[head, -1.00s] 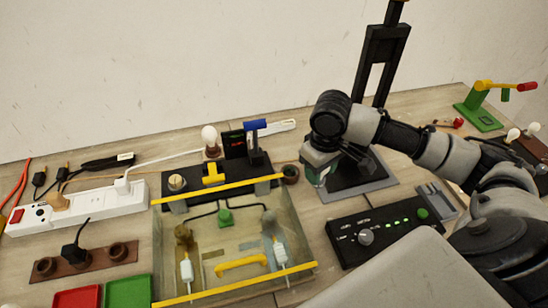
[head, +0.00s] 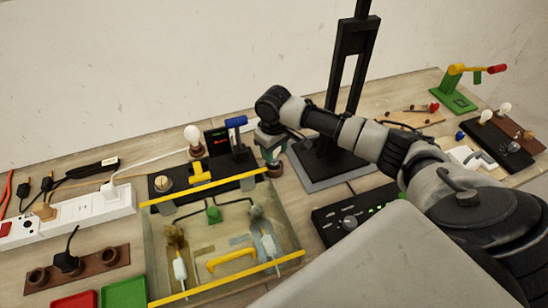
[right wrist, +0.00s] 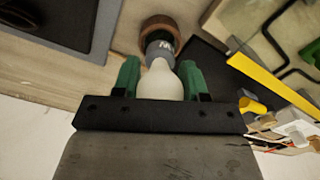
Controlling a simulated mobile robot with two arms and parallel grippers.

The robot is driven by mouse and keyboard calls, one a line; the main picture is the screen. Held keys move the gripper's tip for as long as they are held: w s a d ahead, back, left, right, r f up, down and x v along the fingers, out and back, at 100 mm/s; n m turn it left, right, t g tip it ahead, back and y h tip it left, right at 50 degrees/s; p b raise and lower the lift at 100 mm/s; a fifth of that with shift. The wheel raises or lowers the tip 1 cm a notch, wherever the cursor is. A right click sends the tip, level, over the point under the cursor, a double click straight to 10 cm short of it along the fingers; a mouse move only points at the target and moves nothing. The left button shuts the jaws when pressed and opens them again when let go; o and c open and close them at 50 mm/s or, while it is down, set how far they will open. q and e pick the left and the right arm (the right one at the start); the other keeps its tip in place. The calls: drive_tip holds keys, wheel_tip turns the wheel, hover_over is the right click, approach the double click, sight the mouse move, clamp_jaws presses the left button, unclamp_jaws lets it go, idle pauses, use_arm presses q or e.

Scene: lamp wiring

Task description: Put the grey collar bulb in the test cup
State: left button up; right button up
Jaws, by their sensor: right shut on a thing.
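My right gripper (head: 270,152) is pointed down at the brown cup (head: 274,171) beside the black test unit. In the right wrist view its green fingers (right wrist: 157,80) are shut on the white glass of the grey collar bulb (right wrist: 160,82). The grey collar (right wrist: 158,48) points at the brown cup (right wrist: 160,27) and overlaps its near rim in that view. I cannot tell whether the collar is inside the cup or just above it. In the head view the gripper hides most of the bulb. My left gripper is not in view.
A clear-lidded box (head: 215,282) with yellow edges lies in front of the black unit (head: 215,186). Another white bulb (head: 193,135) stands behind that unit. A black stand (head: 345,155) rises close to the right, and a black control box (head: 335,222) is in front of it.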

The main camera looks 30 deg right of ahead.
wheel_tip(320, 180, down, 3)
drive_tip(key=shift+s+f+p, duration=0.1)
drive_tip(key=shift+f+p, duration=0.1)
drive_tip(key=shift+p, duration=0.2)
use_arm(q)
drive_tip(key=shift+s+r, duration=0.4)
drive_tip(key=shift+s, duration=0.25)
use_arm(e)
drive_tip(key=shift+f, duration=0.2)
drive_tip(key=o, duration=0.9)
drive_tip(key=shift+f, duration=0.1)
drive_tip(key=shift+o, duration=0.2)
use_arm(q)
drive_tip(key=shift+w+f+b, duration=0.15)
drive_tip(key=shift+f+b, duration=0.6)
drive_tip(key=shift+b, duration=0.05)
use_arm(e)
wheel_tip(320, 180, up, 12)
drive_tip(key=shift+r, duration=0.15)
